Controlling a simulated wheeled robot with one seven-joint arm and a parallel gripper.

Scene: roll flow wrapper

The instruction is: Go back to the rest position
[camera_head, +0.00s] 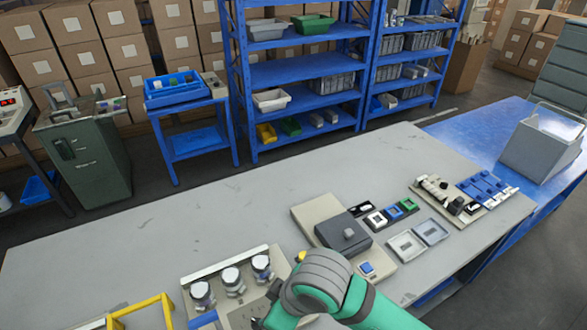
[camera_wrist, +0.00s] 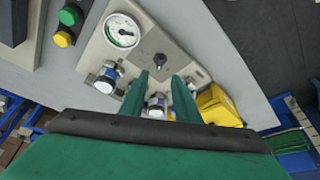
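My gripper shows in the wrist view (camera_wrist: 161,78) with two green fingers held apart and nothing held between them. The fingers point over a beige panel (camera_wrist: 190,62) with a round gauge (camera_wrist: 123,31), a black knob (camera_wrist: 157,62) and several silver-and-blue regulators. One regulator (camera_wrist: 157,103) appears behind the gap between the fingers; I cannot tell how far below. In the head view my green and grey arm reaches in from the bottom edge, beside the regulator panel (camera_head: 232,283). The fingertips are mostly hidden there by the wrist.
A beige and dark grey device (camera_head: 342,236) stands right of my arm on the grey table (camera_head: 120,245). A yellow frame (camera_head: 145,311) is at the front left. Small trays (camera_head: 405,245) and fixtures lie farther right. The table's back left is clear. Blue shelves (camera_head: 300,72) stand behind.

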